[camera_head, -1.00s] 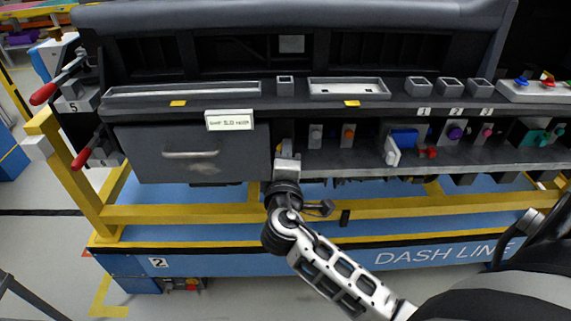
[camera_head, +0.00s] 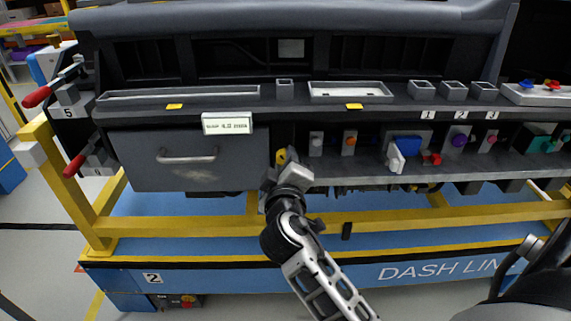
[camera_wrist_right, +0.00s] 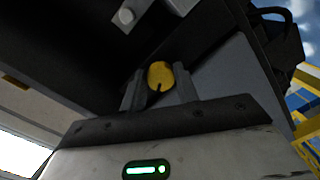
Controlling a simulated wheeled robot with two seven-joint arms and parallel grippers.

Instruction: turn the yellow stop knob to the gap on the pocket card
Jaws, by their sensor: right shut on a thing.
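The yellow stop knob (camera_head: 281,157) shows small at the right end of the grey drawer, just above my right gripper (camera_head: 281,168). In the right wrist view, the knob (camera_wrist_right: 160,73) is a round yellow disc with a dark notch or pointer low on its face. The two fingers of my right gripper (camera_wrist_right: 160,90) stand on either side of it, closed on it. A white card (camera_head: 227,124) is fixed above the drawer; its small text seems to include "4.2", but the rest is hard to read. My left gripper is not in view.
The grey drawer front (camera_head: 165,158) with a handle is left of the knob. A row of small coloured knobs and blocks (camera_head: 405,145) lies right of it under the shelf. Red-handled clamps (camera_head: 38,97) stand at the left. A yellow rail (camera_head: 380,219) runs below.

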